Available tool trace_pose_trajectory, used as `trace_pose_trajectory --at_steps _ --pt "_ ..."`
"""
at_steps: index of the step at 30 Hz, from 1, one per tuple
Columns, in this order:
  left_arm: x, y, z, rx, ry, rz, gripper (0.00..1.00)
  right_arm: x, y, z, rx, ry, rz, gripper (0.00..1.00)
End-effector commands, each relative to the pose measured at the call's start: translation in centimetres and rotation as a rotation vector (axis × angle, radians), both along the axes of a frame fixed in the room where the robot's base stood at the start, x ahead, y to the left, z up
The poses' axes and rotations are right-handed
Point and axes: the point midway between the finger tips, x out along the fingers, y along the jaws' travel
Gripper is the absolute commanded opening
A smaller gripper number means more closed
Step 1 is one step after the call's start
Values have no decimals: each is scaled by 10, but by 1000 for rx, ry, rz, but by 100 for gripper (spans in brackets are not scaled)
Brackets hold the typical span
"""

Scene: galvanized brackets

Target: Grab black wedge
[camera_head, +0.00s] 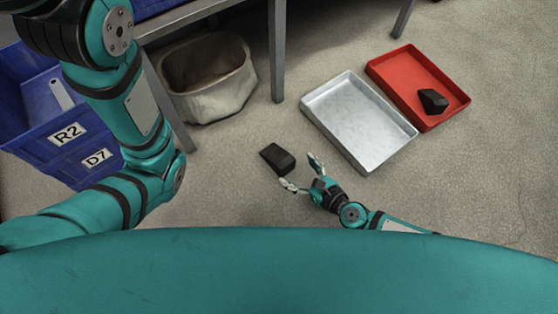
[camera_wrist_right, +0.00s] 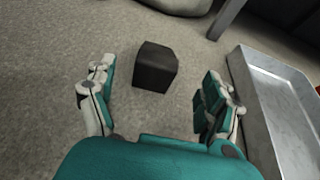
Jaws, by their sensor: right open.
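A black wedge (camera_head: 277,158) lies on the concrete floor, left of the metal tray. My right gripper (camera_head: 301,172) is open beside it, with the wedge just beyond its fingertips. In the right wrist view the black wedge (camera_wrist_right: 155,65) shows ahead and between the two spread fingers of my right gripper (camera_wrist_right: 160,88), and nothing is held. A second black block (camera_head: 433,100) lies inside the red tray (camera_head: 386,75). My left arm comes in at the left of the head view, but its gripper is not visible.
A silver metal tray (camera_head: 325,131) stands right of the wedge, next to the red tray; it also shows in the right wrist view (camera_wrist_right: 250,110). A grey table leg (camera_head: 277,60) and a fabric bin (camera_head: 205,105) stand behind. Blue crates (camera_head: 40,145) are at the left.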

Motion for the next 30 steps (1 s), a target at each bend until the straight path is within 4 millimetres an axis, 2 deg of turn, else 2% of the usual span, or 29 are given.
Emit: trace_pose_trajectory --at_steps 4,11,21,30 --pt "0 0 -11 0 1 0 40 20 17 -13 1 -1 0 85" --pt "0 0 -15 0 1 0 40 32 27 -18 0 0 -1 85" --pt "0 0 -35 1 0 0 40 62 56 -35 1 -1 0 85" --pt "0 0 -35 1 1 1 40 65 58 -35 0 2 -2 85"
